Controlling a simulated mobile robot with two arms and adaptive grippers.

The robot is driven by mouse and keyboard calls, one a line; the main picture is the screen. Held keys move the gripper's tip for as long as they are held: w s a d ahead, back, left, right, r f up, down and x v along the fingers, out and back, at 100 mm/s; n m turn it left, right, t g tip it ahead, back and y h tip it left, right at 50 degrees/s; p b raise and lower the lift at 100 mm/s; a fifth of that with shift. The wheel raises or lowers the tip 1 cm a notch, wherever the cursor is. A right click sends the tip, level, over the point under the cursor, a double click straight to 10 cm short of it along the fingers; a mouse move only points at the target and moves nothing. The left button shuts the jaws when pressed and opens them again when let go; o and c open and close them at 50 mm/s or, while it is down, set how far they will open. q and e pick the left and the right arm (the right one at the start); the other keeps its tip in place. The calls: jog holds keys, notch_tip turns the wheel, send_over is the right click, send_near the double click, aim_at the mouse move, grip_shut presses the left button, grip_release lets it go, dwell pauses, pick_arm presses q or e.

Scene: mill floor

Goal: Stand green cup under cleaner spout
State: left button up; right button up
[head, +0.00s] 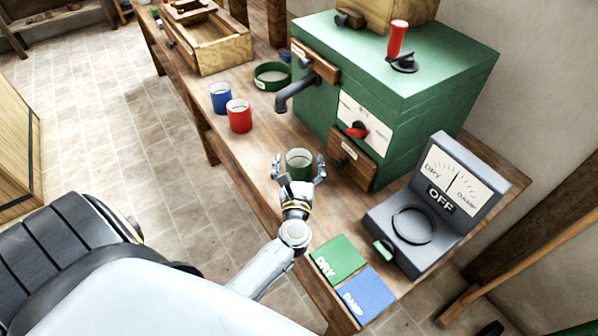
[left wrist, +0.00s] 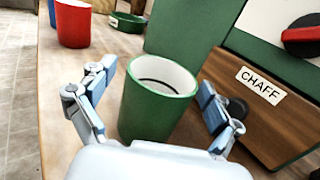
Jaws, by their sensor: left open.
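The green cup (head: 299,164) stands upright on the bench, in front of the wooden drawer (head: 352,160) of the green cleaner (head: 400,75). In the left wrist view the cup (left wrist: 152,112) shows its white inside, and the drawer's label reads CHAFF. My left gripper (head: 299,172) is open, with one finger on each side of the cup; I see gaps between the fingers and the cup in the left wrist view. The grey cleaner spout (head: 291,92) bends down farther back along the bench, with the cup apart from it. My right gripper is out of view.
A red cup (head: 239,117) and a blue cup (head: 220,97) stand left of the spout. A green ring-shaped dish (head: 271,75) and a wooden box (head: 222,50) lie beyond. A grey meter (head: 423,215) and green DRY (head: 338,258) and blue DAMP (head: 366,294) mats are on the near bench.

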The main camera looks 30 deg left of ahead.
pick_arm(q)
jog(key=shift+c, duration=0.2)
jog(key=c, duration=1.8)
jog(key=shift+r, duration=0.1)
